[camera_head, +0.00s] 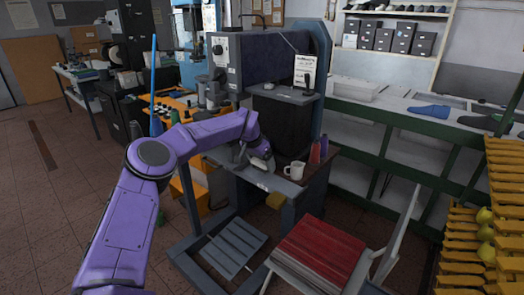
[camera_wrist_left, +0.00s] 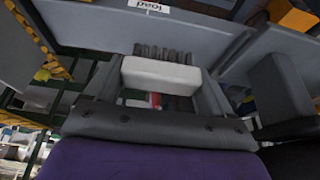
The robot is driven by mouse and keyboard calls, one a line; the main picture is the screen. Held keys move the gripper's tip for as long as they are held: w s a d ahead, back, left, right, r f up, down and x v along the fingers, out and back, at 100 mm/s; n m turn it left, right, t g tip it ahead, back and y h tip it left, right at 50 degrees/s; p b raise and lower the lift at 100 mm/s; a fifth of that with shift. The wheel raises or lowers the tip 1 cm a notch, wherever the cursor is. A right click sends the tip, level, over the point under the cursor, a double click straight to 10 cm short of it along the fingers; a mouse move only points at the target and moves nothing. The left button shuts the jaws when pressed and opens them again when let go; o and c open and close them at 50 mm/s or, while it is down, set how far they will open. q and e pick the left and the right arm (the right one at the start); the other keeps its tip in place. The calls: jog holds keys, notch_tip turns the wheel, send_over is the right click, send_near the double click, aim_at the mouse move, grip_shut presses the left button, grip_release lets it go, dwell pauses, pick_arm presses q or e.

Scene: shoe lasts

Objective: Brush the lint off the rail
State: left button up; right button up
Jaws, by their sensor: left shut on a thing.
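The bristles point toward a grey rail-like front strip (camera_wrist_left: 95,22) with a white label reading "load". In the head view this strip (camera_head: 252,180) runs along the bench front. I cannot tell whether the bristles touch it. I cannot make out any lint. My right gripper is in neither view.
A white mug (camera_head: 294,171) stands just right of the gripper, with red and dark spools (camera_head: 315,153) behind it. The dark machine body (camera_head: 283,118) rises behind. A rack with yellow parts (camera_head: 470,240) is at right.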

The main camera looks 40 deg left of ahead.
pick_arm(q)
jog(key=shift+r+p, duration=0.55)
jog(key=shift+r, duration=1.65)
